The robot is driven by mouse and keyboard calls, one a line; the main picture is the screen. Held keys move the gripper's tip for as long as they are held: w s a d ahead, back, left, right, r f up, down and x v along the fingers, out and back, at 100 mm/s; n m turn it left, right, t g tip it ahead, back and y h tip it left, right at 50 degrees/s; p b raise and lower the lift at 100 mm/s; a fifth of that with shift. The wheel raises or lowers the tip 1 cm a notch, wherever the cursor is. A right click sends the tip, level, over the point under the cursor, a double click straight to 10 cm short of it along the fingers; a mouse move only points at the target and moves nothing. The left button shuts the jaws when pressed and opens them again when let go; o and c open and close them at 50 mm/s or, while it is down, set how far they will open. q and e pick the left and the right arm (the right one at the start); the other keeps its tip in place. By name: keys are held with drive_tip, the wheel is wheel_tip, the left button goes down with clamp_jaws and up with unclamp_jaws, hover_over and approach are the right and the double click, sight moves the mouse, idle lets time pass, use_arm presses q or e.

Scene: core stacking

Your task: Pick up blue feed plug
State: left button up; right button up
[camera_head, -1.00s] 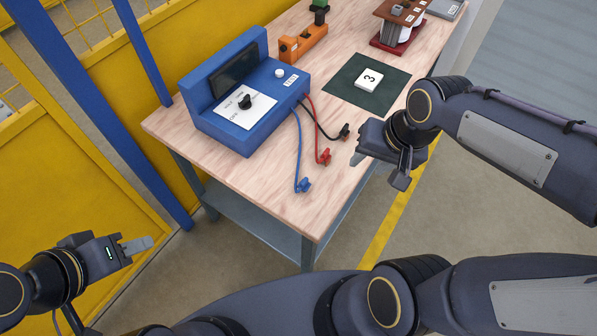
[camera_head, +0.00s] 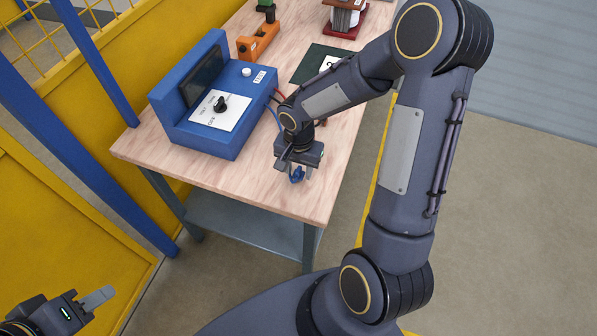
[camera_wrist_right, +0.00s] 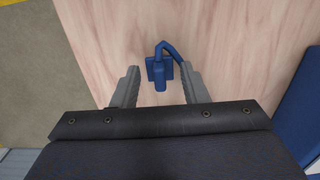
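The blue feed plug (camera_head: 297,174) lies on the wooden table (camera_head: 240,183) near its front right part, with its blue cable running back toward the blue test box. My right gripper (camera_head: 298,172) is over the plug, pointing down. In the right wrist view the plug (camera_wrist_right: 159,72) sits between the two grey fingertips (camera_wrist_right: 160,78) of my open right gripper, with a gap on each side. My left gripper (camera_head: 92,304) is at the lower left, away from the table; its finger opening is not clear.
The blue test box (camera_head: 205,105) with a dial stands left of my right gripper. An orange block (camera_head: 258,42), a dark green mat (camera_head: 312,64) and a red-based coil unit (camera_head: 345,22) stand further back. My right forearm hides the red and black plugs.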

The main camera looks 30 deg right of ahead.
drive_tip(key=shift+f, duration=0.75)
drive_tip(key=c, duration=0.8)
drive_tip(key=shift+r, duration=0.1)
